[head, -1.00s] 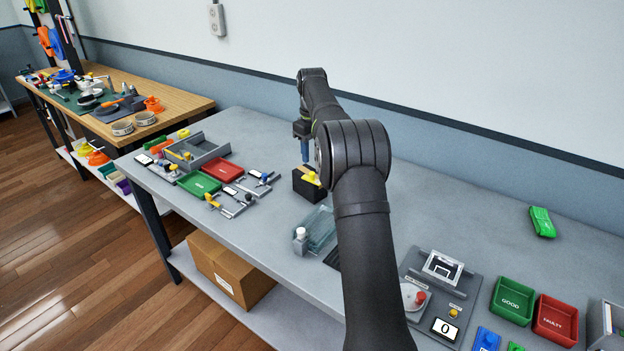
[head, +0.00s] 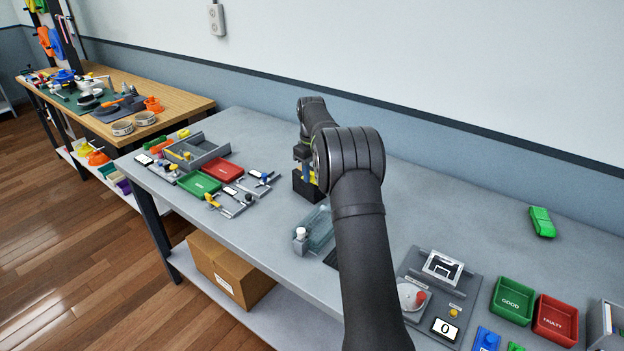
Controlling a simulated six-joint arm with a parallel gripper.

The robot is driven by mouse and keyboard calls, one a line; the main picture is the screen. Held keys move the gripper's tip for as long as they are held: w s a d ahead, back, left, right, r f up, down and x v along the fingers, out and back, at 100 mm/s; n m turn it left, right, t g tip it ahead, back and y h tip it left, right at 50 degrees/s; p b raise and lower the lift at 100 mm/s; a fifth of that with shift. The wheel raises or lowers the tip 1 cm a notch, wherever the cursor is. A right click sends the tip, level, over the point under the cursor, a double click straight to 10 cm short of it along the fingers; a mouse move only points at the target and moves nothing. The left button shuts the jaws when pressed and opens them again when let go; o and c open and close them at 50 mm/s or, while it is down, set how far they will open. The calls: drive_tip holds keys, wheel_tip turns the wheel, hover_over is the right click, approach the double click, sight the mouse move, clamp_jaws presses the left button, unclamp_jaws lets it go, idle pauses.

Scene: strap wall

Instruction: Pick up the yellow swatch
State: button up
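A small black box (head: 304,191) stands on the grey bench, left of my upper arm. A yellow piece (head: 314,178), which may be the yellow swatch, shows at the box's top and is partly hidden by my arm. My gripper (head: 301,168) points down at the box's top, close to the yellow piece.
A clear teal-tinted case (head: 318,229) lies in front of the box. Green (head: 198,183) and red (head: 223,169) trays and a grey divided tray (head: 214,149) lie to the left. Open bench surface lies to the right, around a green car-shaped piece (head: 542,222).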

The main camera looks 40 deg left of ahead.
clamp_jaws()
drive_tip(key=shift+r, duration=0.15)
drive_tip(key=shift+r, duration=0.6)
wheel_tip(320, 180, up, 3)
drive_tip(key=shift+f, duration=0.1)
drive_tip(key=w+d+r, duration=0.2)
drive_tip(key=d+r, duration=0.5)
drive_tip(key=d, duration=0.4)
drive_tip(key=a+f, duration=0.2)
drive_tip(key=a, duration=0.1)
drive_tip(key=s+a+f, duration=0.1)
drive_tip(key=a+f, duration=0.1)
drive_tip(key=a, duration=0.2)
drive_tip(key=s+a+f, duration=0.1)
drive_tip(key=a+f, duration=0.2)
drive_tip(key=a, duration=0.1)
drive_tip(key=shift+f, duration=2)
